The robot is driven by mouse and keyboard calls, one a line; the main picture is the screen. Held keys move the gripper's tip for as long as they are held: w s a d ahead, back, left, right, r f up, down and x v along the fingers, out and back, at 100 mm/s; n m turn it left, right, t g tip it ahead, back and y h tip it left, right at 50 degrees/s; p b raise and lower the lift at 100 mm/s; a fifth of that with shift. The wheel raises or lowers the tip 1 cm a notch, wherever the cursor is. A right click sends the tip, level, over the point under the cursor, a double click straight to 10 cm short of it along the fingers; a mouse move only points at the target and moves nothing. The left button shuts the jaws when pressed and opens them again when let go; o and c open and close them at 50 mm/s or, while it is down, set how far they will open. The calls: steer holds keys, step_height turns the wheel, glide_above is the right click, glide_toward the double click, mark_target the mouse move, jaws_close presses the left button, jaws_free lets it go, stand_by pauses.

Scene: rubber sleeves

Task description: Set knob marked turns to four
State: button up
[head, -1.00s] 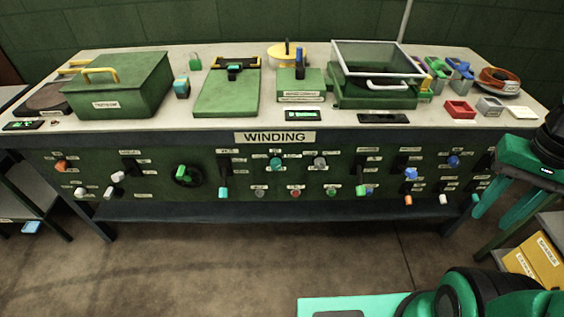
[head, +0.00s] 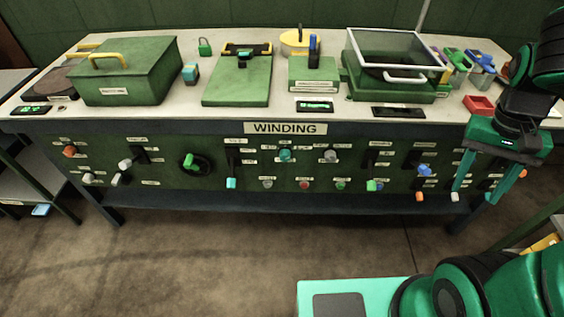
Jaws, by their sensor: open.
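The green front panel (head: 262,172) under the WINDING sign (head: 285,128) carries several knobs, levers and buttons. A teal knob (head: 286,155) and a grey knob (head: 330,156) sit in its upper middle, and a large round dial with a green grip (head: 196,161) sits to the left. The small labels are too blurred to read, so I cannot tell which knob is marked turns or where it points. My gripper (head: 478,188) is open and empty, fingers pointing down, in front of the panel's right end. It hides some controls there.
On the bench top stand a green box with a yellow handle (head: 130,72), a glass-lidded case (head: 387,58) and a red tray (head: 478,105). Blue (head: 424,170) and orange (head: 420,196) controls are left of my gripper. The floor in front of the bench (head: 220,250) is clear.

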steer(key=w+a+f+h, duration=0.5)
steer(key=w+f, duration=0.4)
steer(key=w, duration=0.2)
steer(key=n+t+y, duration=0.3)
steer(key=n+t, duration=1.1)
steer(key=t, duration=0.5)
glide_toward(284, 159)
steer(key=w, duration=0.3)
steer(key=w+d, duration=0.1)
steer(key=w, duration=0.4)
steer(key=shift+w+d+f, duration=0.1)
steer(key=shift+w+d, duration=0.25)
steer(key=shift+d, duration=0.05)
steer(key=shift+c, duration=0.6)
steer(key=c, duration=0.9)
steer(key=shift+a, duration=0.2)
steer(key=shift+d, duration=0.1)
